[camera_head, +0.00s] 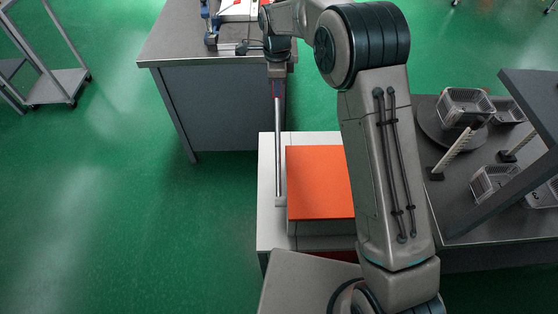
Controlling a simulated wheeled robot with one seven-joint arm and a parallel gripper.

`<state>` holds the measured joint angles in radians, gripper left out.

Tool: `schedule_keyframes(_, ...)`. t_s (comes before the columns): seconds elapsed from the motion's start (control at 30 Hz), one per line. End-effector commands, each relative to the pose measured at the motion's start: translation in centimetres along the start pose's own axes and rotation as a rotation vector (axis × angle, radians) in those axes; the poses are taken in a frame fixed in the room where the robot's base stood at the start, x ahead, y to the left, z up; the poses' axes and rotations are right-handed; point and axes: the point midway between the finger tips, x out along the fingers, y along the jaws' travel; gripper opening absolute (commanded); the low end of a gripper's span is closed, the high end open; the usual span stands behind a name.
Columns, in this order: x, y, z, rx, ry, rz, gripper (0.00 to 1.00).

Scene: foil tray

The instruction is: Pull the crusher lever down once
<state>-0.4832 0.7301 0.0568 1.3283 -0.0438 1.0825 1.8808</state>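The crusher (268,225) is a white box with an orange top plate (320,182). Its lever (279,150) is a thin grey rod beside the left edge of the orange plate. It runs from a small base on the white box up the picture, and its upper part is darker. My arm reaches over from the lower right, and its wrist is above the far end of the lever. My gripper (277,70) is at that end of the lever. Its fingers are too small and hidden to tell whether they are around the lever or only beside it.
A grey workbench (180,47) with blue devices stands behind the lever. A dark table (458,212) at right holds wire baskets (466,105) and a round plate. A grey cart (55,87) stands at far left. The green floor at left is clear.

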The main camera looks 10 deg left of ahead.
Motion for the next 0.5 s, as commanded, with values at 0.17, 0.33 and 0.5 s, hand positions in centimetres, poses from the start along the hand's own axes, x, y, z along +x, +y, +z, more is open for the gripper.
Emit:
schedule_keyframes(0.17, -0.8, 1.7, 0.0, 0.000, 0.001, 0.003, 0.00)
schedule_keyframes(0.33, -1.7, 3.1, -0.1, 0.000, 0.002, 0.003, 0.00)
schedule_keyframes(0.5, -2.6, 4.5, 0.0, 0.000, 0.001, 0.002, 0.00)
